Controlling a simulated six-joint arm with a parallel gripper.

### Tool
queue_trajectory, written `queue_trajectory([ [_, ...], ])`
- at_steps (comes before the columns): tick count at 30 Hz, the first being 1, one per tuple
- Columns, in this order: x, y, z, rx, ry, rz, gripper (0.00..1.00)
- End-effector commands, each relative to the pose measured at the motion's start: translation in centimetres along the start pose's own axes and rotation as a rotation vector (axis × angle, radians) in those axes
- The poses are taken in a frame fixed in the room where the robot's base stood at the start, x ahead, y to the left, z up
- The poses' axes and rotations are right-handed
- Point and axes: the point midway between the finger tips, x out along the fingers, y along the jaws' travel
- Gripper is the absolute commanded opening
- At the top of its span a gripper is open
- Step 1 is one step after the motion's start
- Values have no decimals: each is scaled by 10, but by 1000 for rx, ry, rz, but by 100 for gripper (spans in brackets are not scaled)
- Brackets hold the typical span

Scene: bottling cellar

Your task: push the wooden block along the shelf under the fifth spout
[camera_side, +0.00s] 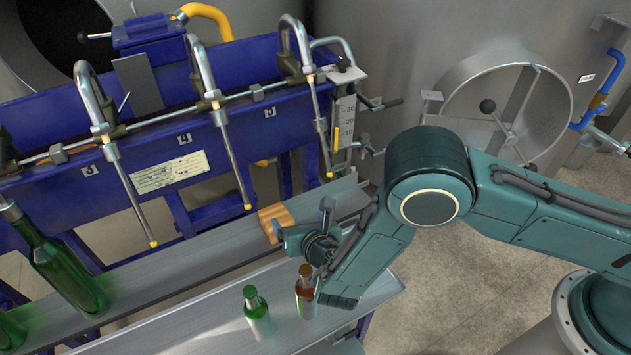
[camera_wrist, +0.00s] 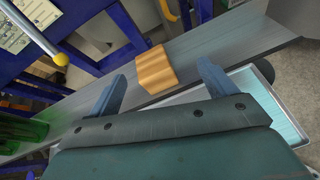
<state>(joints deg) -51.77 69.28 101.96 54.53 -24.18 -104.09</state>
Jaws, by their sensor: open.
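The wooden block (camera_side: 276,222) is light brown and lies on the grey metal shelf (camera_side: 205,255), between the fourth spout (camera_side: 228,155) and the fifth spout (camera_side: 318,120), the rightmost, in the side view. The plates beside the spouts look numbered, but small. My gripper (camera_side: 302,217) is open and low at the shelf, just right of the block, which it partly hides. In the wrist view the block (camera_wrist: 156,69) lies beyond and between the two spread fingers of my gripper (camera_wrist: 162,84), nothing held. I cannot tell whether a finger touches it.
A tall green bottle (camera_side: 65,265) stands at the left. A small green bottle (camera_side: 257,315) and a brown bottle (camera_side: 306,295) stand on the lower front tray (camera_side: 215,335), close to my gripper. The blue filler frame (camera_side: 45,125) runs behind the shelf. The shelf's right end looks clear.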

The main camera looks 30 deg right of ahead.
Motion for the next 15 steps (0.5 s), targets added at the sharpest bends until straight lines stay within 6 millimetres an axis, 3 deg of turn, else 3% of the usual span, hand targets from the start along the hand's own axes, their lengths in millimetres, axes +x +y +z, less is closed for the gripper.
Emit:
queue_trajectory([
  [1,0,2,-14,-59,-5,19,84],
  [6,0,9,-40,-188,-25,67,84],
  [15,0,11,-48,-231,-33,84,84],
])
